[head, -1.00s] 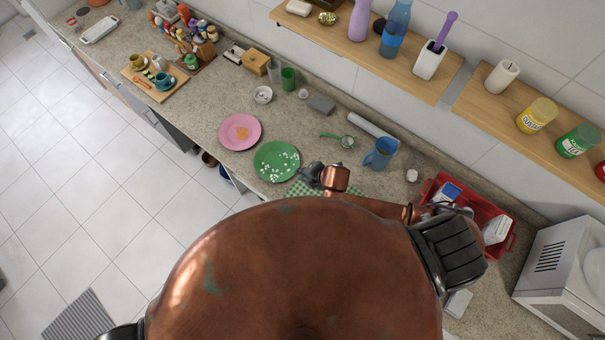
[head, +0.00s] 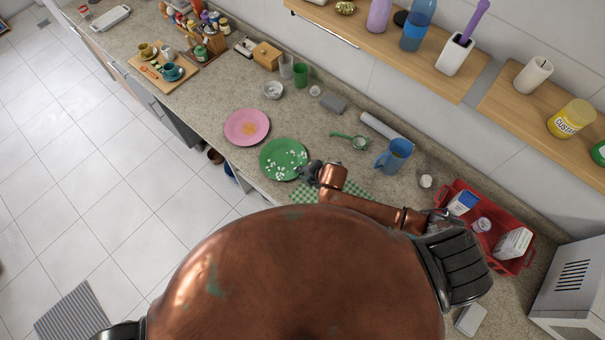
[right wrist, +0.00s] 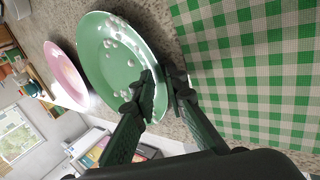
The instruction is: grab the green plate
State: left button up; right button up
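The green plate (head: 283,159) with white spots lies on the counter, right of the pink plate (head: 247,127). It also shows in the right wrist view (right wrist: 112,62). My right gripper (head: 306,170) is at the plate's right edge. In the right wrist view my right gripper (right wrist: 162,76) is open, with one finger over the plate's face and the other just outside its rim. A gap shows between the fingertips, and I cannot tell whether either touches the rim. My left gripper is not in view.
A green checkered cloth (right wrist: 250,60) lies beside the plate, partly under my right arm in the head view. A green-handled strainer (head: 358,143), a blue mug (head: 394,155) and a red crate (head: 512,262) stand to the right. The wall shelf (head: 420,66) runs behind.

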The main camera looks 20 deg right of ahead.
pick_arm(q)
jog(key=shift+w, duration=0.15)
pick_arm(e)
jog(key=shift+c, duration=0.7)
grip_shut()
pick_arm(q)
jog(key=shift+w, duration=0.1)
pick_arm(e)
jog(key=shift+s, duration=0.1)
